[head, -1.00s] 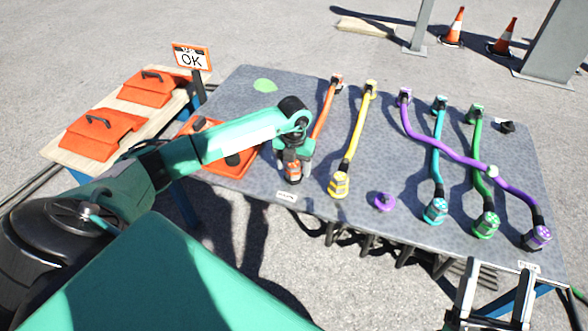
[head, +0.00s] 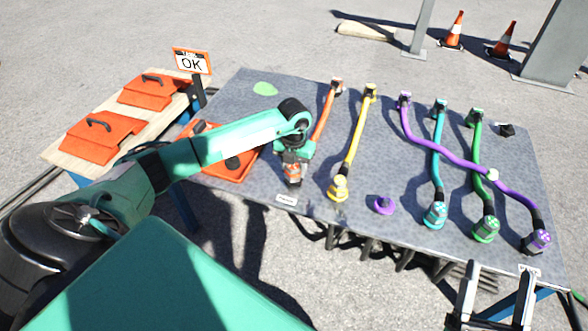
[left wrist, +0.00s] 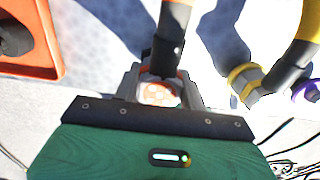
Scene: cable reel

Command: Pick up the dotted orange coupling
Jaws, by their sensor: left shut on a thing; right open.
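The dotted orange coupling (head: 292,170) is at the near end of the orange cable (head: 324,112), by the front edge of the table. My left gripper (head: 292,180) is shut on it from above and partly hides it. In the left wrist view, the coupling's orange face with pale dots (left wrist: 160,94) sits between the grey fingers, with its black sleeve (left wrist: 169,52) beyond. I cannot tell whether it is clear of the table top. My right gripper (head: 495,292) is open and empty at the lower right, in front of the table.
A yellow coupling (head: 338,188) lies just right of the held one. A purple knob (head: 385,205) and the teal (head: 435,215), green (head: 486,229) and purple (head: 537,241) couplings lie further right. An orange tray (head: 238,172) is at left.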

